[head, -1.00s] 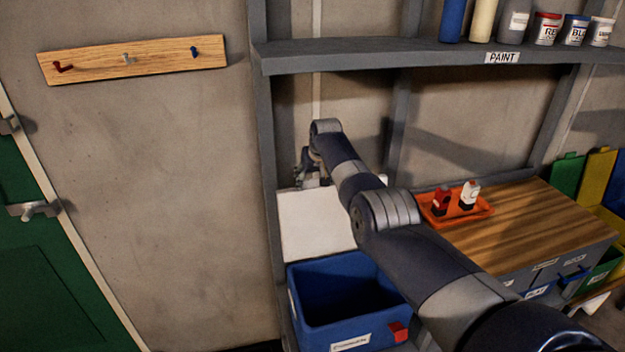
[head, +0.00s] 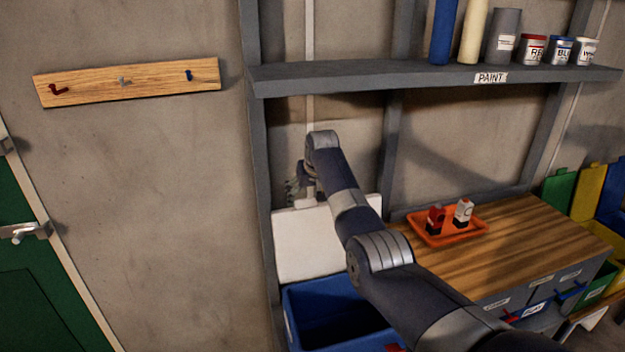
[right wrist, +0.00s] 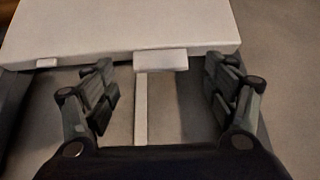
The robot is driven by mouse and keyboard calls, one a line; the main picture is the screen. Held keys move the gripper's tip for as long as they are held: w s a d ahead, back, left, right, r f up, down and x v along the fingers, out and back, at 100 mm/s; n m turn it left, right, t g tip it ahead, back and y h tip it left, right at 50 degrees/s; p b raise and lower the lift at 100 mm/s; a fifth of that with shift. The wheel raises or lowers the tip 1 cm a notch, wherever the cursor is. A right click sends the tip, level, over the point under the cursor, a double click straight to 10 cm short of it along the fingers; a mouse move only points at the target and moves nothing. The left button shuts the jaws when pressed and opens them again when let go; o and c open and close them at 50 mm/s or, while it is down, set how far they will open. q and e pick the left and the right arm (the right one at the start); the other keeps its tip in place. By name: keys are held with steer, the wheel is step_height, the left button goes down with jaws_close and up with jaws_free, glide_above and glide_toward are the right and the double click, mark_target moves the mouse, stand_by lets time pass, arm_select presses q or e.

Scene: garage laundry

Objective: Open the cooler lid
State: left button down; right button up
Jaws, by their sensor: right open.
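The cooler is a blue box (head: 335,305) at the lower middle of the head view, with its dark inside showing. Its white lid (head: 312,243) stands raised at the back of the box, its broad face toward me. My right gripper (head: 294,188) is at the lid's upper left edge, partly hidden by its own wrist. In the right wrist view the gripper (right wrist: 160,85) is open and empty, and the white lid (right wrist: 120,25) with a small tab (right wrist: 160,60) lies just beyond its fingertips. I cannot tell whether they touch. My left gripper is out of view.
A wooden-topped cabinet (head: 530,230) with an orange tray (head: 447,240) holding two small bottles stands right of the cooler. A paint shelf (head: 400,75) runs above. A hook rail (head: 128,82) and a green door (head: 40,290) are to the left.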

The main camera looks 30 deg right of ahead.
steer(key=v, duration=0.8)
steer(key=shift+s+r, duration=0.25)
steer(key=shift+r, duration=0.1)
steer(key=shift+a, duration=0.1)
